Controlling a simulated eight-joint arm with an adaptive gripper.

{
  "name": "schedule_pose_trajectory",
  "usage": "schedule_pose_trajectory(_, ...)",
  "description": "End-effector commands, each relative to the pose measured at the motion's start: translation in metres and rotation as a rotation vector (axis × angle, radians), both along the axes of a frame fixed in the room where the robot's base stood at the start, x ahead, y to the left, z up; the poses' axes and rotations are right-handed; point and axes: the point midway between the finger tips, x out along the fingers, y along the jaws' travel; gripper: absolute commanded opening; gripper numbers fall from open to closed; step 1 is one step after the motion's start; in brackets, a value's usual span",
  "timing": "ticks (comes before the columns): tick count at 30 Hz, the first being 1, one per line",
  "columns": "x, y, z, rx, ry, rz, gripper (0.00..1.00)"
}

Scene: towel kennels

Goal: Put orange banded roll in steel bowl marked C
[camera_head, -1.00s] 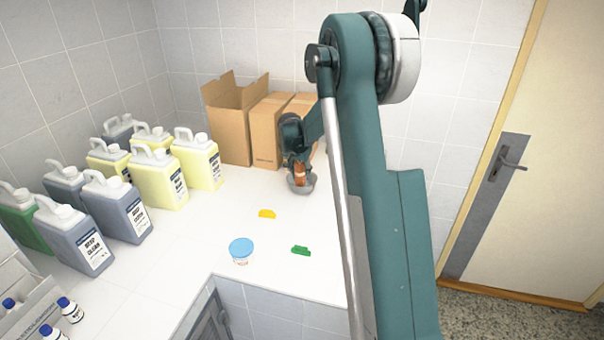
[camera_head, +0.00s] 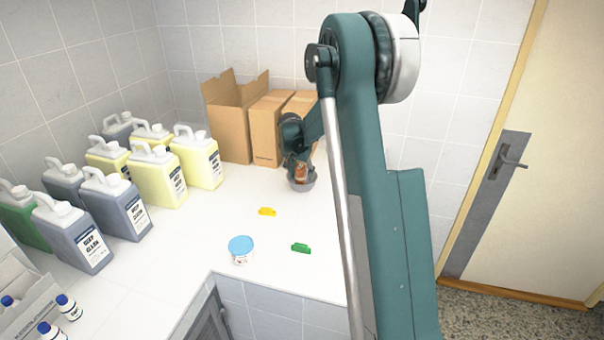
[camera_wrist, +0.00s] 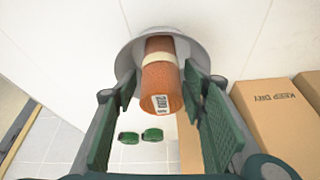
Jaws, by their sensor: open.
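The orange banded roll (camera_wrist: 161,85) has a pale band and a small barcode label. It stands on end in the steel bowl (camera_wrist: 125,62), its lower end hidden inside. The bowl (camera_head: 302,186) stands on the white counter in the head view, with the roll (camera_head: 301,173) showing above it. No letter on the bowl can be read. My gripper (camera_wrist: 160,88) is open, its green-padded fingers on either side of the roll with gaps visible. In the head view my gripper (camera_head: 300,163) is just above the bowl.
Cardboard boxes (camera_head: 265,128) stand behind the bowl. Several jugs (camera_head: 157,178) fill the left of the counter. A blue-lidded tub (camera_head: 241,250), a yellow piece (camera_head: 267,211) and a green piece (camera_head: 301,248) lie nearer the front edge. The counter between is clear.

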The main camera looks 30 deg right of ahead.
Motion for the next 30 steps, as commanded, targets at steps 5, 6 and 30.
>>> schedule_pose_trajectory(5, 0.0, 0.0, 0.001, 0.0, 0.0, 0.0, 0.42)
schedule_pose_trajectory(6, 0.0, 0.0, 0.002, 0.0, 0.0, 0.0, 0.42)
schedule_pose_trajectory(30, -0.017, 0.02, 0.072, 0.0, 0.0, 0.0, 0.42)
